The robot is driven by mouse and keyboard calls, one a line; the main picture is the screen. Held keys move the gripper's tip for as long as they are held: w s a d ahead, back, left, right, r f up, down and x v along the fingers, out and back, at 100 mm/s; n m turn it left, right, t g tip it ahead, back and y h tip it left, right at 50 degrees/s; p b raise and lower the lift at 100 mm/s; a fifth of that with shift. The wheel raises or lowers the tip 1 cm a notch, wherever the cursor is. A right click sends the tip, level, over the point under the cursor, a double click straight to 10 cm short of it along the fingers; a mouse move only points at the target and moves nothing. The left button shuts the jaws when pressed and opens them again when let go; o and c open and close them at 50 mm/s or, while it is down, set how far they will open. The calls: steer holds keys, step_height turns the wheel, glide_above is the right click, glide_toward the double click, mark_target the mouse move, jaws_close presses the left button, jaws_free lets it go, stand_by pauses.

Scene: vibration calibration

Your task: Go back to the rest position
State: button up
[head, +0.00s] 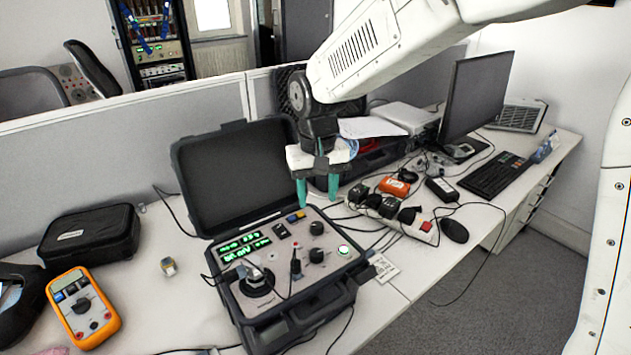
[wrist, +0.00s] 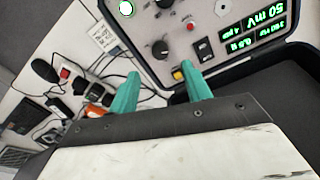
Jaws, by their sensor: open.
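My gripper (head: 317,192) has two teal fingers and is open and empty. In the head view it hangs pointing down above the back right part of the calibrator panel (head: 272,257). The wrist view also shows my gripper (wrist: 160,88) with its fingers apart and nothing between them. The calibrator is in an open black case with its lid (head: 235,170) raised at the back. Its green display (head: 244,247) is lit, and it reads "50 mV" in the wrist view. A round button (head: 344,250) at the panel's right glows green-white. Whether the fingertips touch anything is unclear, but they look clear of the panel.
An orange multimeter (head: 83,307) and a black pouch (head: 90,236) lie on the left. A power strip (head: 400,214) with cables, a mouse (head: 454,230), a keyboard (head: 496,175) and a monitor (head: 477,95) stand on the right. A grey partition (head: 120,140) runs behind the desk.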

steer(key=s+d+r+m, duration=0.1)
steer(key=s+d+r, duration=0.3)
steer(key=s+d, duration=0.7)
steer(key=s+d+r+m+t, duration=0.1)
steer(key=s+d+r, duration=0.3)
steer(key=s+d, duration=0.8)
steer(key=s, duration=0.4)
steer(key=shift+d+r+m, duration=0.2)
steer(key=shift+m, duration=0.2)
